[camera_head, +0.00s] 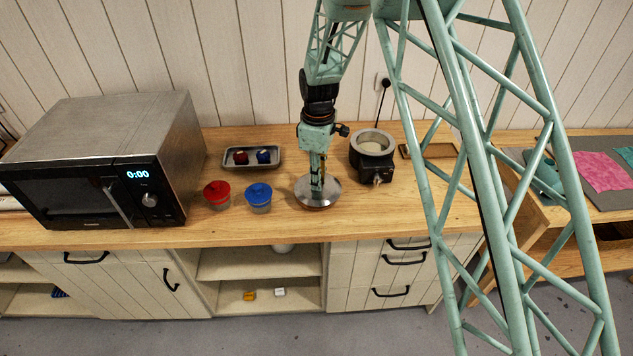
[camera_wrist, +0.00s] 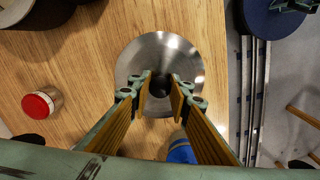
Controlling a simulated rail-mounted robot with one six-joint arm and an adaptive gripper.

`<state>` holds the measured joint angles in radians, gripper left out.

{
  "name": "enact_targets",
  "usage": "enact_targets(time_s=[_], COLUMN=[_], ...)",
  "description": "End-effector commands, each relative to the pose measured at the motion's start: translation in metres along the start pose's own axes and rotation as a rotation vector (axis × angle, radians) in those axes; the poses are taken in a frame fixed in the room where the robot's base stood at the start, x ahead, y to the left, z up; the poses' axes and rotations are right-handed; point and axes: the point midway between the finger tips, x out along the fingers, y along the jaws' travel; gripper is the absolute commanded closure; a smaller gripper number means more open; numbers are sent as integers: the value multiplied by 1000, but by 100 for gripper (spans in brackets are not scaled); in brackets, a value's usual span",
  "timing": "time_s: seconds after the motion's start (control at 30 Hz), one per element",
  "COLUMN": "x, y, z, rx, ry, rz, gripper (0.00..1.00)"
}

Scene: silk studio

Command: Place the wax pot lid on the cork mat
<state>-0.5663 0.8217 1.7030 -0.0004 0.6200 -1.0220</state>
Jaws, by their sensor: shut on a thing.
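The wax pot lid (camera_head: 327,195) is a round, shiny metal disc in the middle of the counter in the head view. It also shows in the wrist view (camera_wrist: 190,58), seen from above. My gripper (camera_head: 317,187) points down over its centre, and its fingers (camera_wrist: 160,88) are closed around the dark knob. The lid looks level, on or just above the counter; I cannot tell which. A thin brown edge shows under its front rim. I cannot tell whether this is the cork mat, which I cannot make out otherwise. The wax pot (camera_head: 374,171) stands uncovered to the right.
Jars with a red lid (camera_head: 216,189) and a blue lid (camera_head: 259,191) stand left of my gripper. A metal tray (camera_head: 230,164) with small items lies behind them. A microwave (camera_head: 108,162) fills the left. A wooden frame (camera_head: 430,151) lies right of the pot.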

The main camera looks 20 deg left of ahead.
Motion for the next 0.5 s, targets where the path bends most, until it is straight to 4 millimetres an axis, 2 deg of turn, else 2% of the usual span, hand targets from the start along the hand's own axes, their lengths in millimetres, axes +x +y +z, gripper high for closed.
enact_targets(time_s=[0.2,0.5], x=[2,2], y=[16,19], z=[-10,-11], rx=[0,0], ry=[0,0], rz=[0,0], gripper=[100,100])
